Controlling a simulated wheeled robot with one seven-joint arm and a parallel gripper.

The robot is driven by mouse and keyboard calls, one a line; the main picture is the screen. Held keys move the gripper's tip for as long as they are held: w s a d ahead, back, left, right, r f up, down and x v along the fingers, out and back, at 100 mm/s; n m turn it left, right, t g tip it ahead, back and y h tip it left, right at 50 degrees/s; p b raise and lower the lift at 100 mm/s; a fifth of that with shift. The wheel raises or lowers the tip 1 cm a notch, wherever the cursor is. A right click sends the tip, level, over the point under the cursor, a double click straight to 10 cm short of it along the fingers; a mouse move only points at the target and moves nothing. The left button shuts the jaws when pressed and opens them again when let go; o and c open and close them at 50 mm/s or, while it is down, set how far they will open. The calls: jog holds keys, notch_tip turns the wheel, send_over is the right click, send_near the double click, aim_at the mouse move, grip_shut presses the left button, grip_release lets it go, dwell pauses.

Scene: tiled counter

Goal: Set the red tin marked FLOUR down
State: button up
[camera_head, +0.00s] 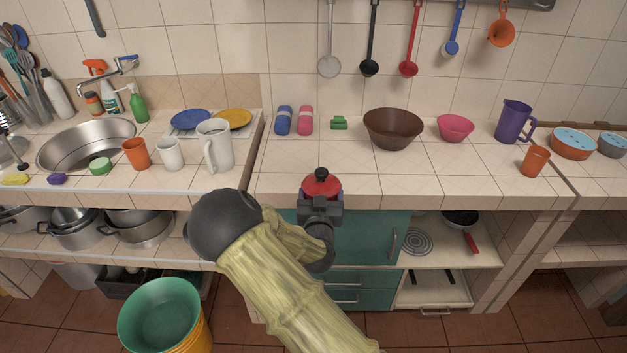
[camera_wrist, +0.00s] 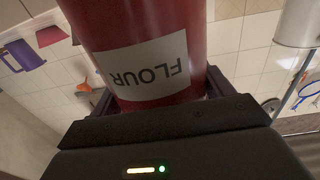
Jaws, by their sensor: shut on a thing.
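The red tin (camera_head: 321,186) with a black knob on its lid is held in my gripper (camera_head: 321,200), in front of the tiled counter's front edge in the head view. In the wrist view the red tin (camera_wrist: 150,50) fills the upper middle, and its white FLOUR label reads upside down in the picture. My gripper is shut on the tin; the fingers are mostly hidden by the tin and the gripper body. The tiled counter (camera_head: 400,180) lies behind the tin. Whether the tin touches the counter edge cannot be told.
The counter's front middle is clear. Behind it stand blue and pink containers (camera_head: 305,120), a small green item (camera_head: 339,123), a brown bowl (camera_head: 393,130) and a pink bowl (camera_head: 455,128). A white pitcher (camera_head: 218,150) is left; an orange cup (camera_head: 534,162) is right.

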jog(key=s+d+f, duration=0.4)
jog(key=d+f, duration=0.2)
jog(key=f, duration=0.2)
jog(key=s+d+f+y, duration=0.1)
jog(key=s+d+f, duration=0.4)
jog(key=f, duration=0.4)
jog(key=shift+s+d+n, duration=0.15)
jog(key=shift+d+n, duration=0.25)
jog(key=shift+d, duration=0.05)
